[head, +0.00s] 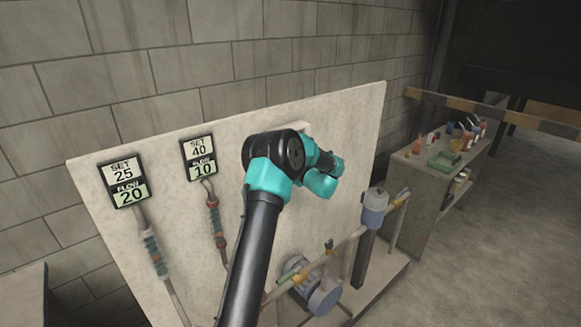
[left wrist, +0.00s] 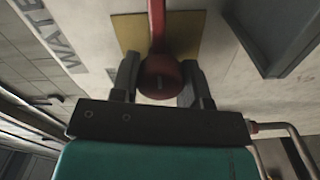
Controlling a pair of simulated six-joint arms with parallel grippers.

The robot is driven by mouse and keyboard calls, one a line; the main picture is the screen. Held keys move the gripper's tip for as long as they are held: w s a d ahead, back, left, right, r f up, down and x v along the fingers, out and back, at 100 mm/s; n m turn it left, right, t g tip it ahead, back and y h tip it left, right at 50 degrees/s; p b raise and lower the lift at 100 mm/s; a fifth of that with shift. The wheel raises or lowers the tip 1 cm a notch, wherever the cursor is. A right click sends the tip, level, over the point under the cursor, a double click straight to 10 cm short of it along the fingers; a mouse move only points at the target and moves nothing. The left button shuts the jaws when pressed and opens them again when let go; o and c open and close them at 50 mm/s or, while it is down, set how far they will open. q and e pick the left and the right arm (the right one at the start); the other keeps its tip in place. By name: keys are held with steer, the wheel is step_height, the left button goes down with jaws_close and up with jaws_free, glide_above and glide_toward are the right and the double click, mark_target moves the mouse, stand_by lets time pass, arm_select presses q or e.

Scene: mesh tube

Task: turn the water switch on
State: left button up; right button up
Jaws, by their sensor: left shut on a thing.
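The water switch is a red lever (left wrist: 160,80) with a round end, in front of a yellow plate (left wrist: 192,32) on a pale panel in the left wrist view. Dark letters reading "WATE" (left wrist: 50,35) stand left of the plate. My left gripper (left wrist: 160,66) has one finger on each side of the red lever and is shut on it. In the head view my arm and wrist cover the switch and the gripper's fingers. My right gripper is in neither view.
The pale panel (head: 120,220) carries two displays, SET 25 FLOW 20 (head: 124,181) and SET 40 FLOW 10 (head: 199,157). Pipes with a blue pump (head: 322,296) stand low at its front. A bench (head: 420,178) with bottles is at right; bare floor lies beyond.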

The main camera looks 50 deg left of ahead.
arm_select(q)
steer(key=o, duration=0.9)
steer(key=shift+d, duration=0.1)
steer(key=d, duration=1.7)
steer(key=shift+s+d, duration=0.15)
steer(key=shift+s, duration=0.25)
